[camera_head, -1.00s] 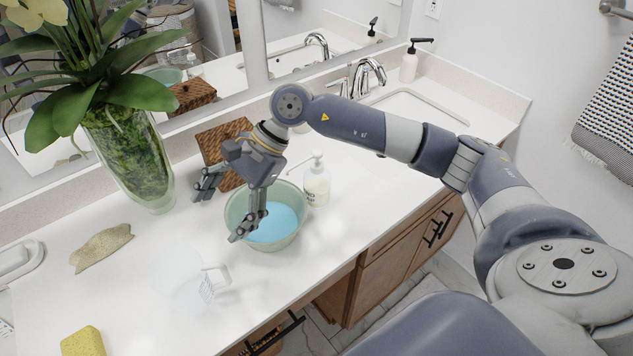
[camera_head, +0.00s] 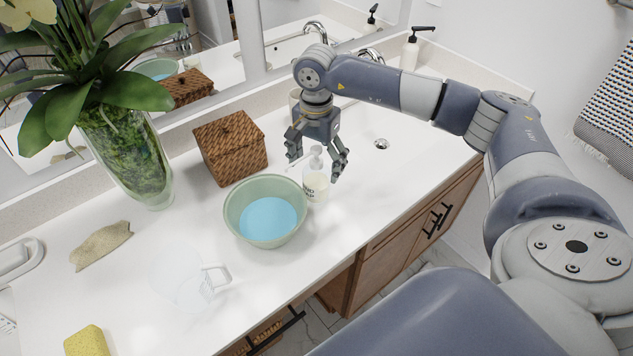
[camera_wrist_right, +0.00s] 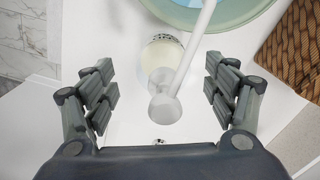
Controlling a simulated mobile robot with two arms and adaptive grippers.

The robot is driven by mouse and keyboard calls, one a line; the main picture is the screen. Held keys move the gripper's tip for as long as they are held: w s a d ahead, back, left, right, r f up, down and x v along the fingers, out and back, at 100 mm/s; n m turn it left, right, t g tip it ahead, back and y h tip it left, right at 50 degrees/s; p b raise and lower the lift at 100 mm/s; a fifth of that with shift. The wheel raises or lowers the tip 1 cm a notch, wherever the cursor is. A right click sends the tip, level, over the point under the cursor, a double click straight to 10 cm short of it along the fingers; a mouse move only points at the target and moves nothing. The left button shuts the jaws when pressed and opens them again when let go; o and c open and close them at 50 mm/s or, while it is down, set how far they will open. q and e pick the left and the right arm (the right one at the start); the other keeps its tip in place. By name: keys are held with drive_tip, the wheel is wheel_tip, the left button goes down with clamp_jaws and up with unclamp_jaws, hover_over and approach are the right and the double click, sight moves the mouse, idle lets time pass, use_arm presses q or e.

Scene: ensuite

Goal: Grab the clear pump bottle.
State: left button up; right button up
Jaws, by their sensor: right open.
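The clear pump bottle (camera_head: 316,184) stands upright on the white counter, right beside the green bowl. It has a white pump top and pale contents. My right gripper (camera_head: 314,168) is open above and around the level of its pump head, with its fingers spread to either side. In the right wrist view the bottle (camera_wrist_right: 161,62) is seen from above, its pump pointing up the picture between the open fingers (camera_wrist_right: 163,95). The fingers look apart from it. My left gripper is not in view.
A green bowl (camera_head: 231,219) with blue contents touches or nearly touches the bottle. A brown woven box (camera_head: 231,148) stands behind it. A glass vase (camera_head: 135,165) with a plant, a clear pitcher (camera_head: 190,283) and a yellow sponge (camera_head: 86,341) are further left.

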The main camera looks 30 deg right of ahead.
sight(316, 174)
drive_tip(key=f, duration=0.1)
drive_tip(key=f+p, duration=0.2)
drive_tip(key=f, duration=0.1)
drive_tip(key=shift+w+d+f, duration=0.1)
drive_tip(key=shift+w+d, duration=0.15)
drive_tip(key=shift+f, duration=0.35)
drive_tip(key=c, duration=1.5)
